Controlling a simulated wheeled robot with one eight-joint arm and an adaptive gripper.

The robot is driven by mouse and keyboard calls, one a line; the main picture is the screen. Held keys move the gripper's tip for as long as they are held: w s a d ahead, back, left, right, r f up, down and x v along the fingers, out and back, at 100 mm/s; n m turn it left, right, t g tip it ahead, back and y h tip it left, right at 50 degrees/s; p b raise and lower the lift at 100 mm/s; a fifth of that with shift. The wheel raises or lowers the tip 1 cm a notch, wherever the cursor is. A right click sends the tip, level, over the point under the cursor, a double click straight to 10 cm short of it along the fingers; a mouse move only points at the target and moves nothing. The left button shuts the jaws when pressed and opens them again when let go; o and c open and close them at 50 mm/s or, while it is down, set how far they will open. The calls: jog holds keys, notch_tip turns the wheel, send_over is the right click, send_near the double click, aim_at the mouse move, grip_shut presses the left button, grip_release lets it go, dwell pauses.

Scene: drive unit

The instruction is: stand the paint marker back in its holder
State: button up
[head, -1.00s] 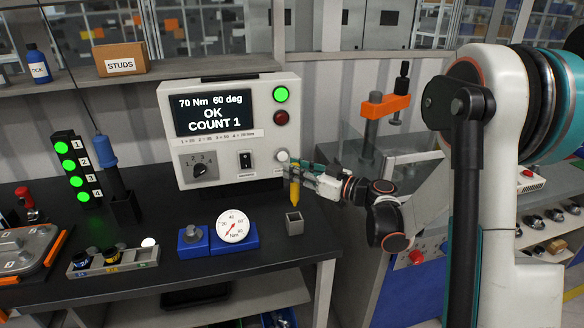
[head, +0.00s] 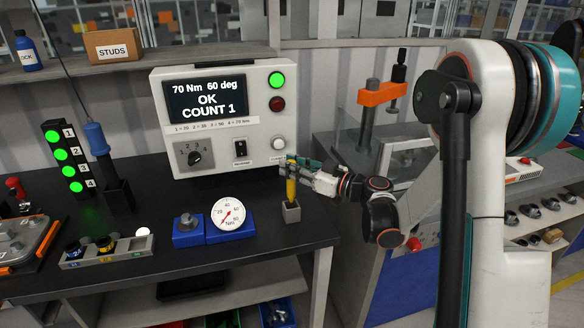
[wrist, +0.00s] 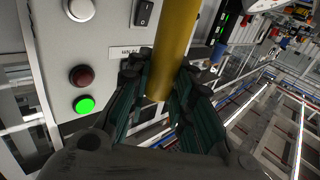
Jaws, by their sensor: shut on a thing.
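The yellow paint marker (head: 291,187) is upright in my gripper (head: 290,164) in the head view. My gripper is shut on the marker's upper part. The small grey square holder (head: 291,212) stands on the black bench top near its right front edge. The marker's lower end meets the holder's top opening; I cannot tell how far inside it is. In the wrist view the marker (wrist: 173,48) runs between the two dark finger pads of my gripper (wrist: 160,92). The holder is not visible there.
The torque controller (head: 228,120) with a lit screen stands close behind my gripper. A blue unit with a white dial (head: 228,213) sits left of the holder. A socket tray (head: 108,250) is farther left. An orange-topped press (head: 382,93) stands to the right.

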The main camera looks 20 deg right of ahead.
jog(key=shift+f, duration=0.15)
jog(key=shift+f+b, duration=0.15)
jog(key=shift+b, duration=0.2)
jog(key=shift+f, duration=0.1)
dwell(0.3)
jog(key=shift+f+b, duration=0.2)
jog(key=shift+b, duration=0.2)
jog(key=shift+f, duration=0.15)
jog(key=shift+f+b, duration=0.15)
jog(key=shift+b, duration=0.15)
jog(key=shift+f, duration=0.1)
